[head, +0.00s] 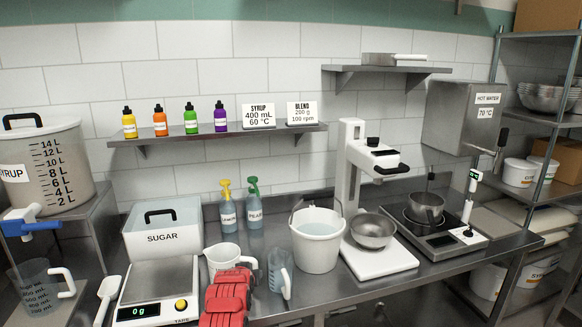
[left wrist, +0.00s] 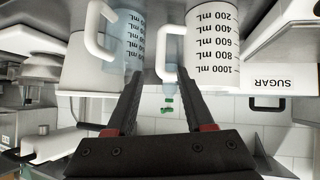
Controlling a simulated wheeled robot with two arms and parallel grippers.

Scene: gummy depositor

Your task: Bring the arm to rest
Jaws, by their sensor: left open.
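My left gripper (left wrist: 158,74) is open in the left wrist view, its two dark fingers apart with nothing clearly held between them. That view is upside down. A white-handled measuring jug (left wrist: 213,42) is just beyond the right finger, its handle near the fingertip; I cannot tell whether they touch. A bluish measuring jug (left wrist: 126,38) is beyond the left finger. In the head view the red part of my arm (head: 228,297) is low in the middle, in front of the white jug (head: 222,259) and beside the bluish jug (head: 280,273). The fingers are hidden there. My right gripper is not seen.
A scale (head: 158,309), a sugar box (head: 163,237), a white bucket (head: 317,247) and two pump bottles stand close around the arm. A stand mixer (head: 352,160) with a metal bowl (head: 372,231) and a hot plate with a pot (head: 426,208) are to the right.

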